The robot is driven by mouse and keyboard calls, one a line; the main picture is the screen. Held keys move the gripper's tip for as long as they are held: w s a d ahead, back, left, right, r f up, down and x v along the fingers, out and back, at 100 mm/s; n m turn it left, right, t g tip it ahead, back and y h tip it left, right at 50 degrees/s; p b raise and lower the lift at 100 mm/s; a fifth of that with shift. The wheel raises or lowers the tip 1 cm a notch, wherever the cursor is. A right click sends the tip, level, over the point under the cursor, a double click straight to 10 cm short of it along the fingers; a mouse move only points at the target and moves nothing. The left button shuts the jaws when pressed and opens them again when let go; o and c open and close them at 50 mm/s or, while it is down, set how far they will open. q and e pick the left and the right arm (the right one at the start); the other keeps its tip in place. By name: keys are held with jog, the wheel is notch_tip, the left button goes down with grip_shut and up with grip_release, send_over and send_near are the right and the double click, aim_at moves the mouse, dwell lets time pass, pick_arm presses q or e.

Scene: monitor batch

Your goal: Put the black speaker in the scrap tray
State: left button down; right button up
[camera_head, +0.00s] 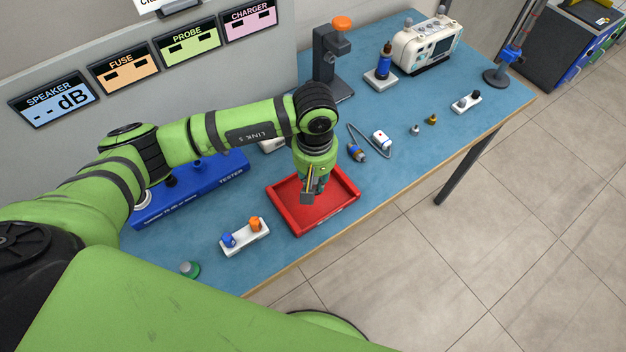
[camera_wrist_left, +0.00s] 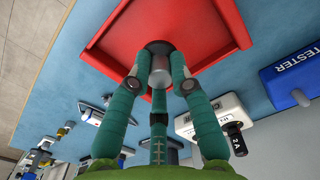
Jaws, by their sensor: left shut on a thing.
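My left gripper (camera_head: 311,188) hangs pointing down over the scrap tray, a shallow red tray (camera_head: 343,205). In the left wrist view its green fingers (camera_wrist_left: 160,75) are shut around a small cylinder with a grey body and a dark, wider end. I take this to be the black speaker (camera_wrist_left: 159,47). The dark end faces the tray, which also shows in the wrist view (camera_wrist_left: 112,32). The fingers partly hide the speaker, and I cannot tell its exact height above the tray floor. My right gripper is not in view.
A white holder (camera_head: 245,237) with blue and orange pieces stands left of the tray. The blue tester (camera_head: 215,181) lies behind it. A black stand (camera_head: 327,70) rises behind.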

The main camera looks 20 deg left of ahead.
aim_at(313, 187)
pick_arm(q)
jog(key=shift+w+a+f, duration=0.2)
jog(key=shift+w+a, duration=0.05)
jog(key=shift+w, duration=0.05)
jog(key=shift+f, duration=0.25)
notch_tip(313, 187, down, 3)
jog(key=shift+f+p, duration=0.15)
jog(key=shift+p, duration=0.7)
jog(key=shift+f, duration=0.2)
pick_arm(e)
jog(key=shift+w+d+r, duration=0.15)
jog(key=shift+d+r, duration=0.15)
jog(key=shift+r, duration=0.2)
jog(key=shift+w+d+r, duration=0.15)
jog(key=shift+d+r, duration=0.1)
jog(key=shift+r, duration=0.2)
pick_arm(q)
jog(key=shift+f, duration=0.1)
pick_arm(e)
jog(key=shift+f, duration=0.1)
pick_arm(q)
jog(key=shift+f+b, duration=0.15)
jog(key=shift+b, duration=0.15)
jog(key=c, duration=1.1)
grip_release()
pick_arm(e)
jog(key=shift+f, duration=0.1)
